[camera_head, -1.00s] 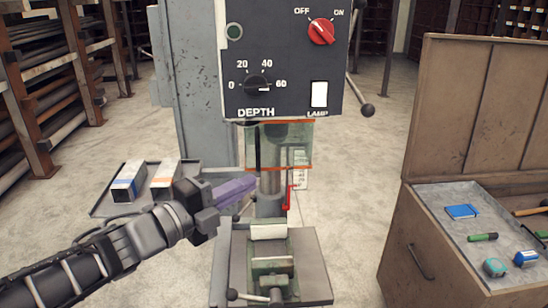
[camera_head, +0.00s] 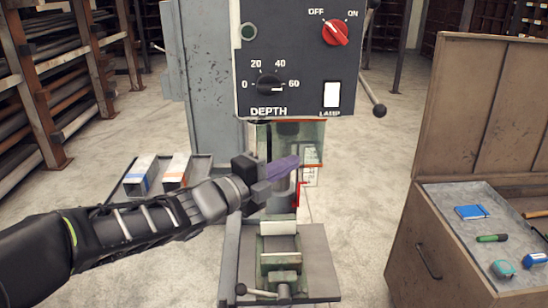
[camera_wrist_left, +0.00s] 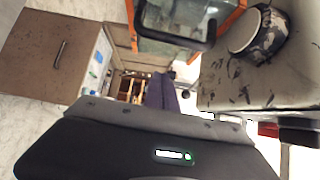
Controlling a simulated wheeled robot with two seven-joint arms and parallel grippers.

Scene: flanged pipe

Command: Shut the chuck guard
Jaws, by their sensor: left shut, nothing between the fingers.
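The chuck guard (camera_head: 313,143) is a clear greenish panel with orange edges, under the drill press's control head. Part of it is hidden behind my left gripper (camera_head: 288,164). That gripper has purple fingers, shut and empty, reaching across the guard's lower part; I cannot tell whether they touch it. In the left wrist view, the guard (camera_wrist_left: 160,47) shows its clear pane and orange edge at the top, with a dark looped frame in front. The purple fingers (camera_wrist_left: 161,92) show below it, pointing away. My right gripper is in neither view.
The control head (camera_head: 300,60) is above the guard. A vise (camera_head: 279,262) sits on the drill table below. An open brown chest (camera_head: 425,225) with tools stands at the right.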

